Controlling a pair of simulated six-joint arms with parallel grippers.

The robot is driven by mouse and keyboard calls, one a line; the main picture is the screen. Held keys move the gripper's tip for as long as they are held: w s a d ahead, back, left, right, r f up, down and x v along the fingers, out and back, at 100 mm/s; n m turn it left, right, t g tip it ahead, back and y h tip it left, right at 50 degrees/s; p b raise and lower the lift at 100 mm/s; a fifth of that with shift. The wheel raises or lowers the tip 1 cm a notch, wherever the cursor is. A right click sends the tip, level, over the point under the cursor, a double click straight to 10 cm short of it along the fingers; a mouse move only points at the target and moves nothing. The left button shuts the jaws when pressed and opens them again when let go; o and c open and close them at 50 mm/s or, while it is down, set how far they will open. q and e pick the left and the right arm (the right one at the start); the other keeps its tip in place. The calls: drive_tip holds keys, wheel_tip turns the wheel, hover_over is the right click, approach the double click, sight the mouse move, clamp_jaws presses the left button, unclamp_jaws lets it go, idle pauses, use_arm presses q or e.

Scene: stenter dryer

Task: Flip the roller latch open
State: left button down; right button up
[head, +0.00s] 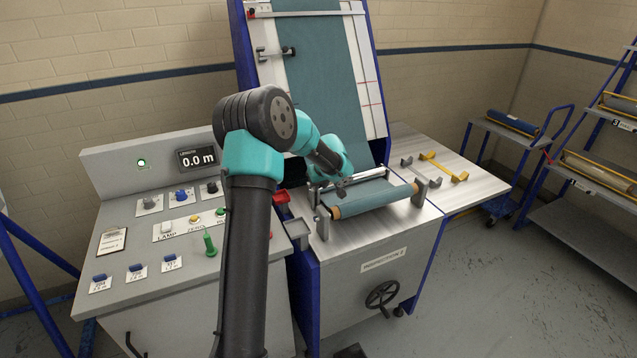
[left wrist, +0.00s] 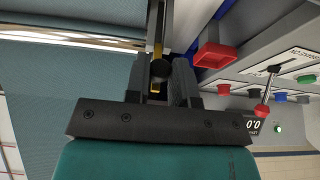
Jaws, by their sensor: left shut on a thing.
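The roller with blue-green fabric (head: 372,200) lies across the front of the inspection table. My left gripper (head: 341,188) is down at the back left of this roller, by the metal roller bracket. In the left wrist view my left gripper (left wrist: 160,75) is shut on the roller latch, whose dark round knob (left wrist: 160,68) shows between the fingers with a brass-coloured strip beside it. The rest of the latch is mostly hidden by the fingers and wrist in the head view. My right gripper is not in view.
The control panel (head: 128,228) with knobs and a green lever (head: 210,243) stands further left.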

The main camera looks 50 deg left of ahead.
use_arm(q)
drive_tip(key=shift+d+f+y, duration=0.2)
drive_tip(key=shift+y, duration=0.2)
idle(0.4)
drive_tip(key=c, duration=1)
unclamp_jaws()
drive_tip(key=shift+s, duration=0.1)
drive_tip(key=shift+d+r, duration=0.1)
drive_tip(key=v, duration=1.7)
drive_tip(key=shift+s+d, duration=0.15)
drive_tip(key=shift+s, duration=0.05)
